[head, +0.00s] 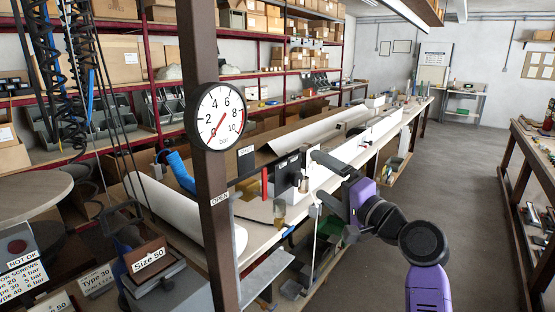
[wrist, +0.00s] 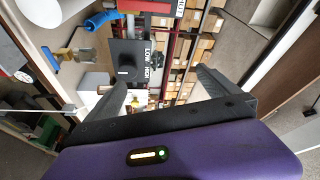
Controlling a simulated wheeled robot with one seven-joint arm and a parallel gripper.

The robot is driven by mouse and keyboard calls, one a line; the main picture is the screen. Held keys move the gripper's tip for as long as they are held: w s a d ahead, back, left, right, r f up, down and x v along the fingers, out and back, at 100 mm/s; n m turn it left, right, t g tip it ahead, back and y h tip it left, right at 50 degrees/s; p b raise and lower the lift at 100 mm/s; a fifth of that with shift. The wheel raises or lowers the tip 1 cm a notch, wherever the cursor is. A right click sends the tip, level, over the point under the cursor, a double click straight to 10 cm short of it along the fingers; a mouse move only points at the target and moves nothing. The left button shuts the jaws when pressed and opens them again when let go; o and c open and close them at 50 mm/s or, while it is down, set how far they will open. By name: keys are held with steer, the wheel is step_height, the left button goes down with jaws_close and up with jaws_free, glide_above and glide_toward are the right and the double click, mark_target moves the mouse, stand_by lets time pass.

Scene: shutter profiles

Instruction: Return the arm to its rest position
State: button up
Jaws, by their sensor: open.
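My purple arm (head: 428,245) reaches from the lower right over the workbench in the head view. My gripper (head: 316,178) is at its end, with its dark fingers pointing left toward the dark control box on the bench. In the wrist view my gripper (wrist: 158,80) has its two black fingers spread wide apart. Nothing is held between them. A black box (wrist: 128,62) with a LOW/HIGH label shows beyond the fingers, apart from them as far as I can tell.
A brown post with a round bar gauge (head: 220,117) stands left of the arm. The long workbench (head: 262,212) carries white profiles and a blue-handled tool (head: 180,172). Shelves with boxes line the back. The floor (head: 440,150) to the right is open, up to another bench.

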steer(key=s+d+f+n+t+h, duration=0.1)
steer(key=s+d+f+t+h, duration=0.1)
steer(key=s+d+f+h, duration=0.5)
steer(key=s+d+f+n+t+h, duration=0.1)
steer(key=s+d+f+h, duration=0.15)
steer(key=s+f, duration=0.8)
steer(key=s+f+n+g, duration=0.2)
steer(key=s+f+n, duration=0.1)
steer(key=s, duration=1.6)
steer(key=s+f+n+g+b, duration=0.1)
steer(key=s+f, duration=0.4)
steer(key=s, duration=1.5)
steer(key=shift+a+n+g+h, duration=0.45)
steer(key=shift+n+g, duration=0.25)
steer(key=shift+n, duration=0.3)
